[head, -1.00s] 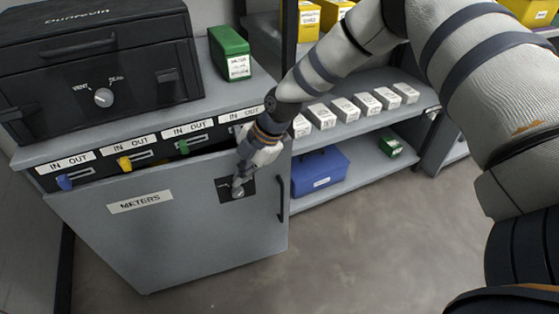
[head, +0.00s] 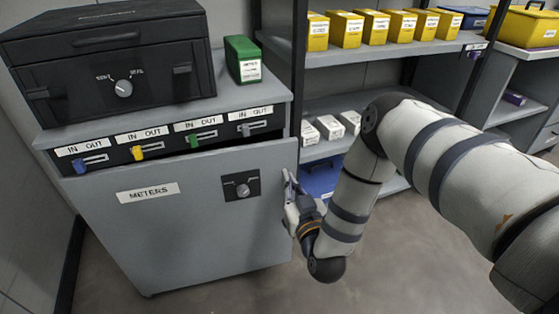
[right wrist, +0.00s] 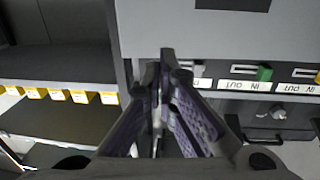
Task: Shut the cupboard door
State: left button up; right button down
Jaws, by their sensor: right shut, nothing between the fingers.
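In the right wrist view, my closed fingers (right wrist: 166,62) point at the grey door (right wrist: 240,38), which appears upside down. My left gripper is not in view.
Above the door is a panel of coloured IN/OUT levers (head: 137,152). A black case (head: 110,65) and a green box (head: 242,60) stand on top. Shelves with yellow boxes (head: 375,24) and white boxes (head: 328,127) are to the right. The floor in front is clear.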

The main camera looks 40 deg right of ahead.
aim_at(276, 152)
jog(key=b+x, duration=0.1)
jog(key=x, duration=0.8)
jog(key=shift+w, duration=0.1)
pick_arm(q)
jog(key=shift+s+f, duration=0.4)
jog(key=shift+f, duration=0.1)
pick_arm(e)
jog(key=shift+d, duration=0.1)
